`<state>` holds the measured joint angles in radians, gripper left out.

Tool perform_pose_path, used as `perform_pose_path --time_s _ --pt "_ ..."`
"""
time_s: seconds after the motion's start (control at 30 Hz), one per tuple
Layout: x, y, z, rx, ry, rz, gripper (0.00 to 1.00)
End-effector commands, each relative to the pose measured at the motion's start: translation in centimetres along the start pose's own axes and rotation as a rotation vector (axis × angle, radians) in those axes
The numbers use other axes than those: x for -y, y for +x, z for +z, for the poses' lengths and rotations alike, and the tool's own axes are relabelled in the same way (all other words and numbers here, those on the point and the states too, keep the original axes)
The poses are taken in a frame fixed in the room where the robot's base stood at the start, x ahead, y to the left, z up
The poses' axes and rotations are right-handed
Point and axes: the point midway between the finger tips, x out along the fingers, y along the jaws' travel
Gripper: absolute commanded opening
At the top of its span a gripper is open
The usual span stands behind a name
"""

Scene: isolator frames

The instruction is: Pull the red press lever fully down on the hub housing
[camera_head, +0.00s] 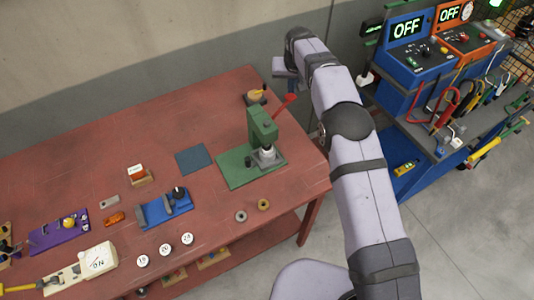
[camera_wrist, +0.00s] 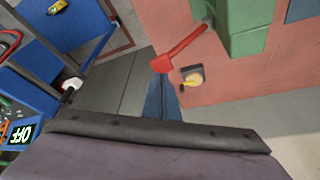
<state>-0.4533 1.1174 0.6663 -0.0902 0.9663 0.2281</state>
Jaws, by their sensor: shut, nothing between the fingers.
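The hub housing is a green press (camera_head: 262,128) standing on a green base plate at the right end of the red table. Its red lever (camera_head: 284,104) slants up and to the right from the press head. In the wrist view the lever (camera_wrist: 184,49) runs from the green press body (camera_wrist: 240,28) toward my fingertips. My gripper (camera_head: 283,68) is above and behind the lever in the head view. In the wrist view my shut, empty gripper (camera_wrist: 162,84) appears close to the lever's broad end. I cannot tell whether they touch.
A small wooden block with a yellow part (camera_head: 256,96) sits behind the press, near the lever. A dark flat pad (camera_head: 192,159) lies left of the press, and two rings (camera_head: 263,204) lie in front. A blue cart with equipment (camera_head: 412,70) stands to the right.

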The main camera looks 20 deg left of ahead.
Motion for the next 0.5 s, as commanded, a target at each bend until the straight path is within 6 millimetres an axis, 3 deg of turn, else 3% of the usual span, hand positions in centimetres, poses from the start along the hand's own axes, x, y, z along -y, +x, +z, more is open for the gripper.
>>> perform_pose_path --time_s 0.5 --pt "0.0 0.33 0.15 0.001 0.0 0.0 0.0"
